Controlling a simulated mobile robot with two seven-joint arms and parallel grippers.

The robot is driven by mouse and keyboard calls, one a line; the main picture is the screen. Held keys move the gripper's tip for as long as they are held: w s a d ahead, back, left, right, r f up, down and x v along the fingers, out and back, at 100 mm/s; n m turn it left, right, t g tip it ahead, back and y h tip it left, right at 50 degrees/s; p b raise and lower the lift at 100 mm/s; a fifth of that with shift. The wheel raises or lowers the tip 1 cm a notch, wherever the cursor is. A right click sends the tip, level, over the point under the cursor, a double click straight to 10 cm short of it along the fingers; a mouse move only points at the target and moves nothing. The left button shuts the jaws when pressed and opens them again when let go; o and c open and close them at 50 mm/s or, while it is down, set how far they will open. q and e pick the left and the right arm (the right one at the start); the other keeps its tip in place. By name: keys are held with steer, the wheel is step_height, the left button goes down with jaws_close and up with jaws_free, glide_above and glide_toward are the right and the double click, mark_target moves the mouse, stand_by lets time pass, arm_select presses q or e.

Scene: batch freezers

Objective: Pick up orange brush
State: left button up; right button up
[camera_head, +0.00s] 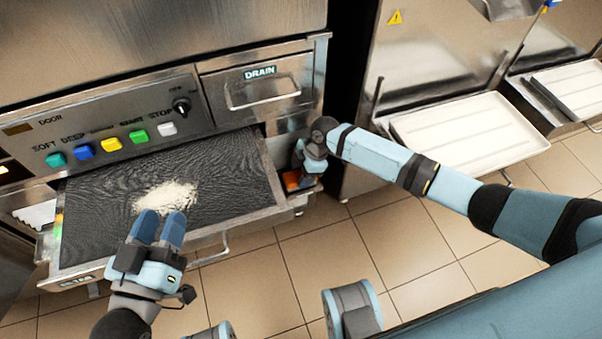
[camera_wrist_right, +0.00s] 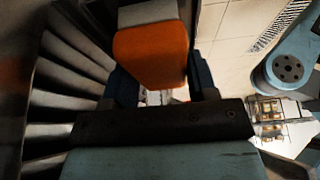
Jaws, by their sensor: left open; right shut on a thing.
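The orange brush (camera_wrist_right: 150,55) is between the fingers of my right gripper in the right wrist view, with a grey part above its orange part. In the head view a small orange patch of the brush (camera_head: 292,180) shows just below my right gripper (camera_head: 305,178), beside the right end of the pulled-out drawer. My right gripper is shut on the brush. My left gripper (camera_head: 160,228) is open and empty, with its blue fingers over the front part of the drawer, near a pale heap.
The open drawer (camera_head: 240,165) has a dark mesh surface with a pale granular heap (camera_head: 166,197). A panel with coloured buttons (camera_head: 112,144) and a DRAIN drawer (camera_head: 262,90) are above. White trays (camera_head: 470,128) stand at right. Tiled floor (camera_head: 330,250) is clear in front.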

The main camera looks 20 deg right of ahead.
mark_target(294, 176)
step_height(294, 176, up, 5)
steer(key=p, duration=0.5)
steer(key=shift+s+r, duration=0.1)
step_height(294, 176, up, 3)
steer(key=shift+f+p, duration=0.15)
steer(key=shift+p, duration=1.1)
arm_select(q)
steer(key=s+a+f+g+y+p, duration=0.3)
steer(key=a+f+g+p, duration=0.3)
steer(key=p, duration=0.5)
steer(key=shift+s+n+y, duration=0.35)
steer(key=shift+n+y, duration=0.05)
steer(key=shift+y, duration=0.5)
arm_select(e)
steer(key=s+f, duration=0.1)
steer(key=s, duration=1.8)
steer(key=shift+s+d, duration=0.35)
steer(key=o, duration=0.4)
steer(key=shift+c, duration=1.4)
